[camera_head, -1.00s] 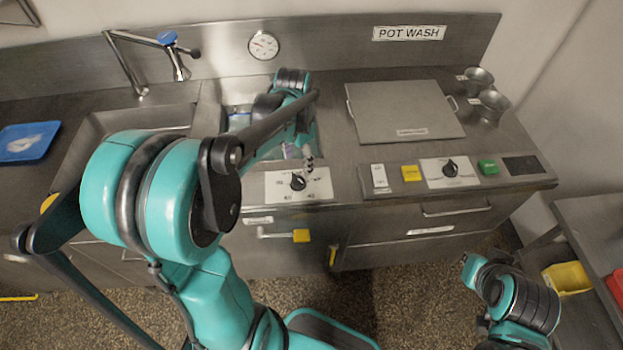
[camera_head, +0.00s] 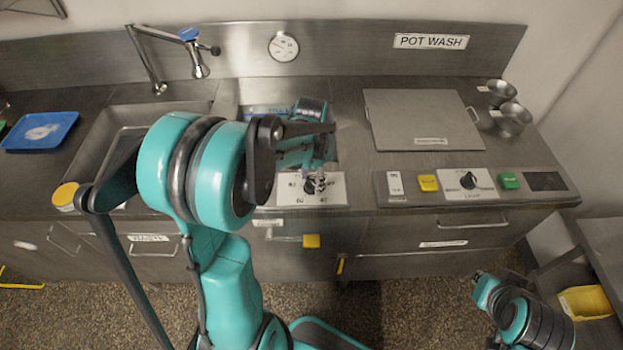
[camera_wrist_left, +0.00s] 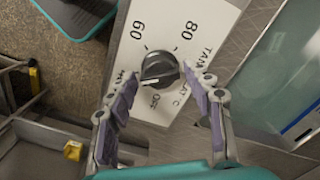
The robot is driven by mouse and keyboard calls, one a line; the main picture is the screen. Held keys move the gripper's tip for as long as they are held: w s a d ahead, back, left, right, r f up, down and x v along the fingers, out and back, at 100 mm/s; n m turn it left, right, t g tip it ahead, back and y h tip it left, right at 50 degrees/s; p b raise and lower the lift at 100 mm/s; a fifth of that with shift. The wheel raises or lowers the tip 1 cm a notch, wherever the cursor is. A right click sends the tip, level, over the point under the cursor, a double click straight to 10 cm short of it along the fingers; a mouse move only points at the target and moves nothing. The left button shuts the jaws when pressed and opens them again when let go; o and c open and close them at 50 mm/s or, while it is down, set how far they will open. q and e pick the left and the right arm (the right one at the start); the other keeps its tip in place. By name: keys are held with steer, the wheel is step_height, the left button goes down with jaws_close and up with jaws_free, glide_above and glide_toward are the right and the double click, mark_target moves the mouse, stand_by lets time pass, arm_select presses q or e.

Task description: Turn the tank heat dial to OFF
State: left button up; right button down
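The tank heat dial (camera_wrist_left: 160,66) is a round dark knob on a white plate (camera_wrist_left: 138,35) marked 60, 80 and OFF. In the left wrist view a light mark shows on the knob's lower edge, towards OFF and the partly hidden marking on the left. My left gripper (camera_wrist_left: 160,75) is open, with one fingertip on each side of the knob; I cannot tell whether they touch it. In the head view my left gripper (camera_head: 316,184) is over the plate (camera_head: 290,190) and hides most of the knob.
A second dial (camera_head: 470,180) sits further right, between a yellow button (camera_head: 428,183) and a green button (camera_head: 509,180). A yellow-tagged handle (camera_head: 311,241) is below the tank plate. A tap (camera_head: 196,62) stands over the sink at left.

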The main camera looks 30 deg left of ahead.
arm_select(q)
steer(key=c, duration=0.7)
steer(key=shift+o, duration=0.2)
steer(key=shift+n, duration=0.5)
steer(key=n, duration=0.6)
steer(key=shift+n, duration=0.3)
steer(key=n, duration=0.6)
steer(key=shift+n, duration=0.4)
